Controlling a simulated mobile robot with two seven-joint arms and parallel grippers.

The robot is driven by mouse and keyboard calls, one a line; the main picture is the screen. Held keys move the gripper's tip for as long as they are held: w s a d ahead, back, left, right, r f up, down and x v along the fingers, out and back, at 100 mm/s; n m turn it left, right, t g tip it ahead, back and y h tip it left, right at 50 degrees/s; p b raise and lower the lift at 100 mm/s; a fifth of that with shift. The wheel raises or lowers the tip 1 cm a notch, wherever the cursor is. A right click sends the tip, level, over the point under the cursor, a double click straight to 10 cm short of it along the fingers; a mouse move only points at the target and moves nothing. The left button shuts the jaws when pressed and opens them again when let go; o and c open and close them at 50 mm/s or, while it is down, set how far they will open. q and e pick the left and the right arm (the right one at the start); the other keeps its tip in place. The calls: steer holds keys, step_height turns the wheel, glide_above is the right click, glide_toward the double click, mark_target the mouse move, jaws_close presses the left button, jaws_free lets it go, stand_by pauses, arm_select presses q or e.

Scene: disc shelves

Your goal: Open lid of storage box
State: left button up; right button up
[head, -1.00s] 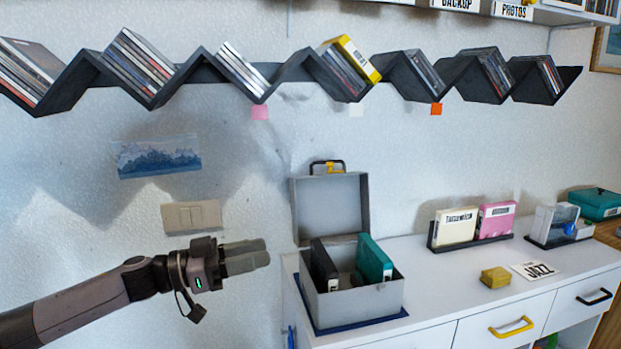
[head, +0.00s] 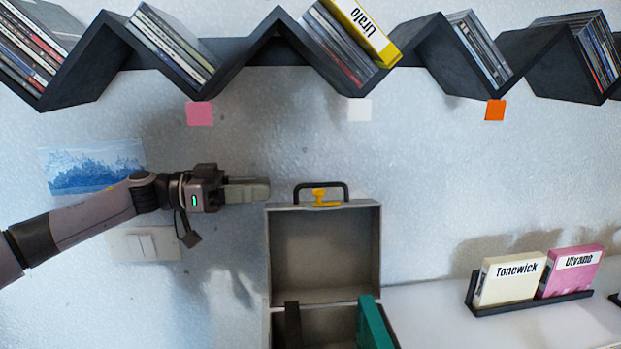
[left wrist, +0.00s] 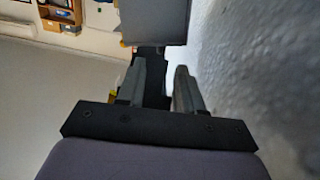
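The grey storage box (head: 268,325) stands with its lid (head: 325,255) raised upright against the wall. A black handle (head: 321,186) and a yellow latch (head: 320,198) show at the lid's top edge. A black case (head: 292,325) and a teal case (head: 373,325) stand inside; the box's lower part is cut off by the frame. My left gripper (head: 262,190) is just left of the lid's top edge, pointing right, with nothing seen held. In the left wrist view its fingers (left wrist: 170,85) are apart, with a grey panel, probably the lid, beyond. My right gripper is out of view.
A black zigzag shelf (head: 85,85) full of discs runs along the wall above. A rack (head: 530,303) with a cream case (head: 508,279) and a pink case (head: 571,271) stands right on the white cabinet top (head: 440,310). A wall switch (head: 142,244) is below my left arm.

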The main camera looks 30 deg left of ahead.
mark_target(288, 204)
arm_select(q)
steer(key=p+x, duration=0.1)
steer(key=x, duration=0.5)
steer(key=shift+r, duration=0.15)
steer(key=shift+w+d+p, duration=0.3)
steer(key=shift+w+d, duration=0.1)
steer(key=shift+d, duration=0.05)
jaws_close()
